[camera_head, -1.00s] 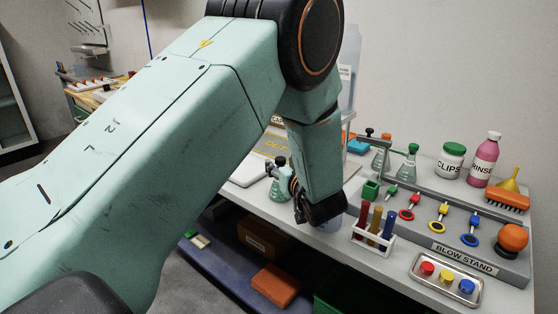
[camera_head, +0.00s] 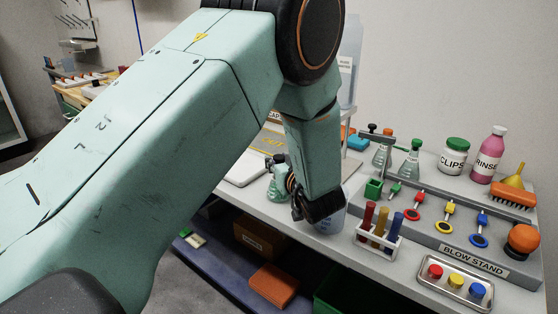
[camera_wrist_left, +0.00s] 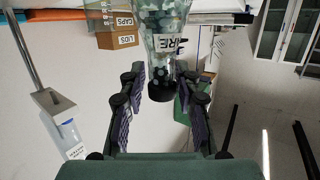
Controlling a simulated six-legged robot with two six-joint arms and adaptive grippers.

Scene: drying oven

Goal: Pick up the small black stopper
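The small black stopper (camera_wrist_left: 161,92) sits in the neck of a clear flask (camera_wrist_left: 166,35) with mottled contents, seen upside down in the left wrist view. The flask also shows in the head view (camera_head: 277,187), at the left of my gripper, its top partly covered. My left gripper (camera_wrist_left: 160,75) is open, with one finger on each side of the stopper in the picture and gaps between. I cannot tell how far the stopper lies from the fingertips. In the head view the left gripper (camera_head: 298,205) hangs low over the bench. My right gripper is not in view.
A blue-tinted beaker (camera_head: 331,224) stands close behind my left wrist. A rack of coloured tubes (camera_head: 377,241) and the grey blow stand (camera_head: 475,255) are to the right. Stoppered flasks (camera_head: 409,162) stand farther back. A button tray (camera_head: 455,283) lies in front.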

